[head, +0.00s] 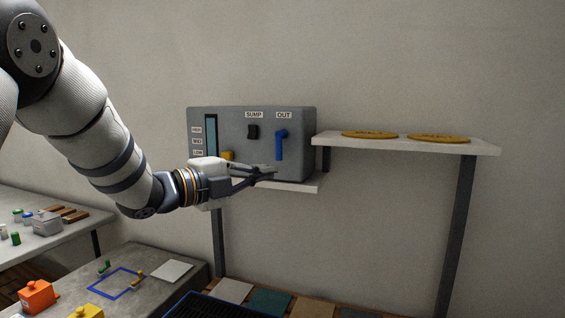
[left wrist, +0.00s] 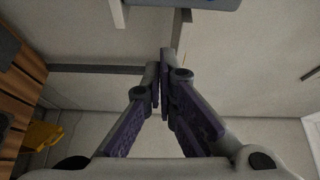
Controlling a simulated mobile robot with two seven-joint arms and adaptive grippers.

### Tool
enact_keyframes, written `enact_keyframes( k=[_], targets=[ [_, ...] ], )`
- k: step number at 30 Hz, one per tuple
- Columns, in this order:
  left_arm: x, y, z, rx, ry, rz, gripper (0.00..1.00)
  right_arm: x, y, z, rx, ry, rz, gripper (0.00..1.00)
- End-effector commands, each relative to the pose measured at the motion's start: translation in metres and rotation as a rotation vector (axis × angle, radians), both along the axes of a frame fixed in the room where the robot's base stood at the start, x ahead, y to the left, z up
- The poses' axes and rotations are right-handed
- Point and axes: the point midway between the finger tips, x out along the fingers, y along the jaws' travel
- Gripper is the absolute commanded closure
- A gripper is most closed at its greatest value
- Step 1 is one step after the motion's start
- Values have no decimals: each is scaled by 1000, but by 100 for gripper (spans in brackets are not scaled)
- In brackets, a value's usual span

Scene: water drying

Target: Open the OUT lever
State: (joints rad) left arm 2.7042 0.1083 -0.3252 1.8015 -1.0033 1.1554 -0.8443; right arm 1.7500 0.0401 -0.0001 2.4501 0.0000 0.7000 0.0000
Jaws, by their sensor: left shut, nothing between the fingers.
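The grey control box (head: 225,125) stands on a small white shelf against the back wall. The blue OUT lever (head: 280,145) is on the right of its front, under the OUT label (head: 284,115), and hangs pointing down. A black SUMP switch (head: 253,132) is to its left. My left gripper (head: 272,171) is in front of the box's lower part, below and slightly left of the lever's lower end. It looks apart from the lever, though depth is hard to judge. In the left wrist view its fingers (left wrist: 165,55) are shut with nothing between them. My right gripper is not visible.
A higher shelf (head: 484,148) with two yellow discs is right of the box. A grey table (head: 190,262) with an orange block (head: 38,296) is at lower left, and a white table (head: 85,224) with small items is behind it. The wall area above the box is clear.

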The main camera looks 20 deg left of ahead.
Motion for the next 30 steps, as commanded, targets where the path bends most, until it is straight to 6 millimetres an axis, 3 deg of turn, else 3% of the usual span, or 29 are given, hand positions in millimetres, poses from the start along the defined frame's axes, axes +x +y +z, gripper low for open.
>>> enact_keyframes(
  k=[3,14,28,30],
  targets=[
    [-1,0,13,33,-40,-16,100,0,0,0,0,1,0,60],
    [3,-3,12,33,-39,-17,100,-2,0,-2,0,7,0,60],
    [85,-54,6,32,-32,-17,100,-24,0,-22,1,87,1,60],
    [88,-41,10,29,-37,-11,100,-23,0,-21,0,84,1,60]
  ],
)
